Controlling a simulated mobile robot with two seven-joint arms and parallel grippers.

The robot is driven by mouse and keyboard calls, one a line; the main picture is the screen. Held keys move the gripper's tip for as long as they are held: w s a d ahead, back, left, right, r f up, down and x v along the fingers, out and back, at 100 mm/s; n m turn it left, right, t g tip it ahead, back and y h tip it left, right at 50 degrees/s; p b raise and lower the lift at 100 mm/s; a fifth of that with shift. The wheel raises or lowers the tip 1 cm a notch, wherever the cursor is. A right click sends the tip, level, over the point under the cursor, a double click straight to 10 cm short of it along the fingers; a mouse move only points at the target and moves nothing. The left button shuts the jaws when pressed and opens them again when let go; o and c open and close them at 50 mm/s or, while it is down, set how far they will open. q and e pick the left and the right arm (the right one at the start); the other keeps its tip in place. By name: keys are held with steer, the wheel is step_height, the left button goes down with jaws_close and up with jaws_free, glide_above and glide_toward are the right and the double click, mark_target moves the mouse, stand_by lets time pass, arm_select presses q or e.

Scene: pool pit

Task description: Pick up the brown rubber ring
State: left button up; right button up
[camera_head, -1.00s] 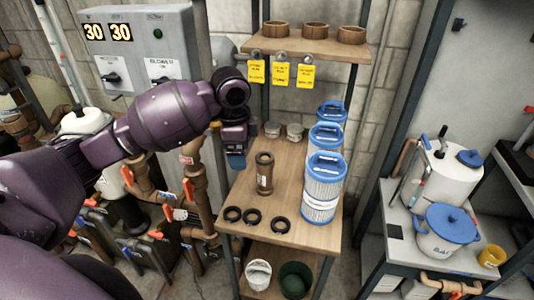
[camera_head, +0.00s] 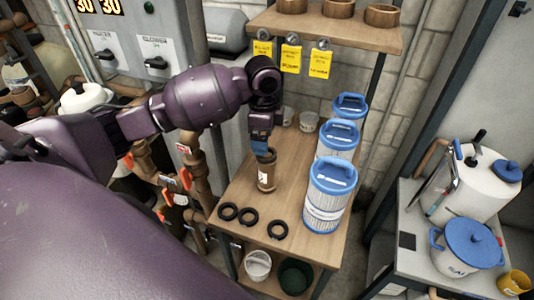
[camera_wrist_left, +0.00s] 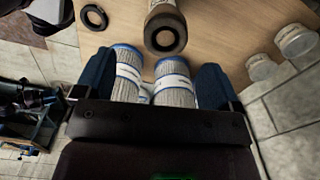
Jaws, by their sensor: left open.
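Three dark rings lie flat on the front of the wooden table: a left ring (camera_head: 228,202), a middle ring (camera_head: 249,207) and a right ring (camera_head: 278,221). All look nearly black, so I cannot tell which is the brown rubber one. One dark ring also shows in the left wrist view (camera_wrist_left: 82,18). A brown cylinder (camera_head: 266,178) with a pale label stands upright behind them; its dark round end shows in the left wrist view (camera_wrist_left: 148,38). My left gripper (camera_head: 261,147) is open and empty, near the cylinder's top. My right gripper is not in view.
Several blue-capped filter cartridges (camera_head: 327,200) stand along the table's right side. Small pale jars (camera_head: 308,122) stand at the back. A shelf (camera_head: 330,32) with wooden rings and hanging yellow tags is above. Blue-lidded containers (camera_head: 468,240) stand on a side bench.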

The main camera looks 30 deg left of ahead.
arm_select(q)
steer(key=shift+w+a+f+p, duration=0.15)
steer(key=shift+f+p, duration=0.05)
steer(key=shift+f, duration=1.35)
steer(key=shift+w+a+f+p, duration=0.1)
steer(key=shift+w+f+p, duration=0.05)
steer(key=shift+f, duration=1.4)
